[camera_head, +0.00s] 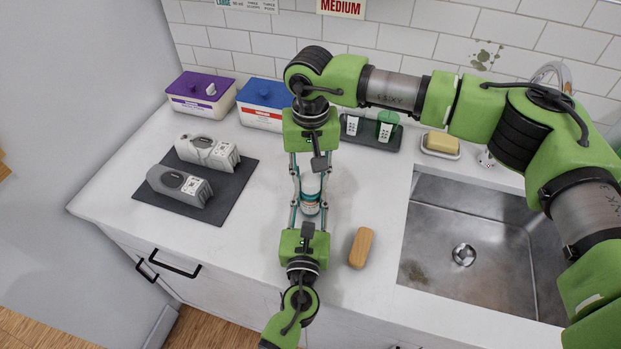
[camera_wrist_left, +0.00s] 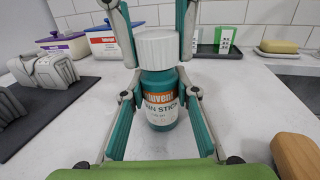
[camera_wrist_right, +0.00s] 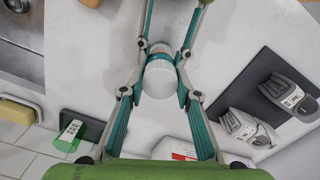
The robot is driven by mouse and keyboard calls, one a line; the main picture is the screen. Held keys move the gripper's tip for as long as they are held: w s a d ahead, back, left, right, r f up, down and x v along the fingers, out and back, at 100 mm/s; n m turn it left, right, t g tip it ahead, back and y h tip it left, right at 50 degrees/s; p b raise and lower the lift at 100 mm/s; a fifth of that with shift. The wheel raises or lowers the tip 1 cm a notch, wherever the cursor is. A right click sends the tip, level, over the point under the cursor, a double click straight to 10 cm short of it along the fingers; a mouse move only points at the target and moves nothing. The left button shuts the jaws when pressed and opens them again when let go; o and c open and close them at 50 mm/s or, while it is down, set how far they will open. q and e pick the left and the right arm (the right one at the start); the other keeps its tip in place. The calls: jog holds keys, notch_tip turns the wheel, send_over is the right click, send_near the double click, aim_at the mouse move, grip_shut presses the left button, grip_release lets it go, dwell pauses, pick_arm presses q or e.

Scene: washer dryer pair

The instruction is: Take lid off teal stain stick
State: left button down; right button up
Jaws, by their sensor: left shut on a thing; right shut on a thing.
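The lid also shows from above in the right wrist view (camera_wrist_right: 158,78). My left gripper (camera_head: 310,211) reaches in from the front and is shut on the teal body. My right gripper (camera_head: 310,176) reaches down from the back and is shut on the lid, its fingers just above the left ones.
A wooden brush-like block (camera_head: 361,247) lies right of the stick, before the sink (camera_head: 470,255). A dark mat (camera_head: 230,196) with two grey devices lies left. Purple-lidded (camera_head: 202,93) and blue-lidded (camera_head: 262,103) boxes, a green-and-white set (camera_head: 385,128) and a soap dish (camera_head: 440,147) stand behind.

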aim_at(310, 179)
jog(key=shift+r, duration=0.7)
jog(key=shift+r, duration=0.1)
jog(key=shift+r, duration=1.9)
pick_arm(q)
jog(key=c, duration=1.5)
grip_release()
